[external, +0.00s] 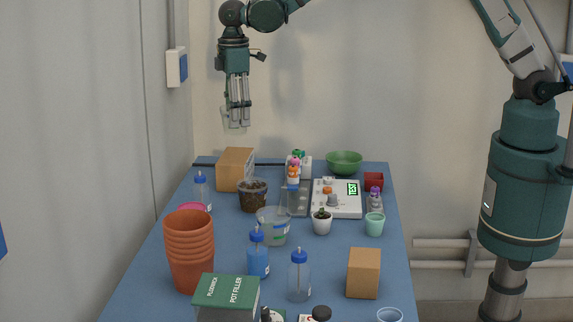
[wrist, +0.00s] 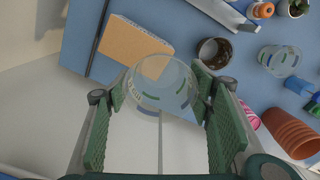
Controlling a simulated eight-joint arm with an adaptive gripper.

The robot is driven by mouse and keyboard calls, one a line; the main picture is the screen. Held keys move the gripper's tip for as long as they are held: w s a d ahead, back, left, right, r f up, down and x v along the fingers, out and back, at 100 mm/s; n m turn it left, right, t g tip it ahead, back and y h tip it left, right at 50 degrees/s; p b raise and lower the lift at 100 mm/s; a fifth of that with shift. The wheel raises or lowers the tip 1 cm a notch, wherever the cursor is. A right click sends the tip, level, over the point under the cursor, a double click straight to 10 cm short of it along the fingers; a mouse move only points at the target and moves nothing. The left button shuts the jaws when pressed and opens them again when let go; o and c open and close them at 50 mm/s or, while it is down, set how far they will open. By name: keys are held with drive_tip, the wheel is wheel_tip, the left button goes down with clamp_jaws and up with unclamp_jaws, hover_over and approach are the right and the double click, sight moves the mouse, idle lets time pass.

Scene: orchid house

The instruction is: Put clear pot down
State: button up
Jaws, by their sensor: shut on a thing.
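My gripper (external: 238,122) is high above the far left end of the blue table, fingers pointing down. It is shut on a clear pot (wrist: 160,86), which sits between the two green finger pads in the wrist view. The pot is see-through with green and blue marks around its wall. In the external view it shows only faintly at the fingertips (external: 231,122). A second clear pot (external: 273,227) with similar marks stands on the table, and it also shows in the wrist view (wrist: 280,60).
A cardboard box (external: 235,169) stands below my gripper at the far left.

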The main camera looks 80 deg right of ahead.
drive_tip(key=r, duration=0.1)
hover_over(233, 156)
drive_tip(key=shift+d+m, duration=0.15)
drive_tip(key=shift+m, duration=0.15)
drive_tip(key=shift+f, duration=0.15)
wheel_tip(233, 156, down, 6)
drive_tip(key=shift+p, duration=0.45)
drive_tip(key=shift+f, duration=1.9)
drive_tip(key=shift+f, duration=0.15)
drive_tip(key=o, duration=0.7)
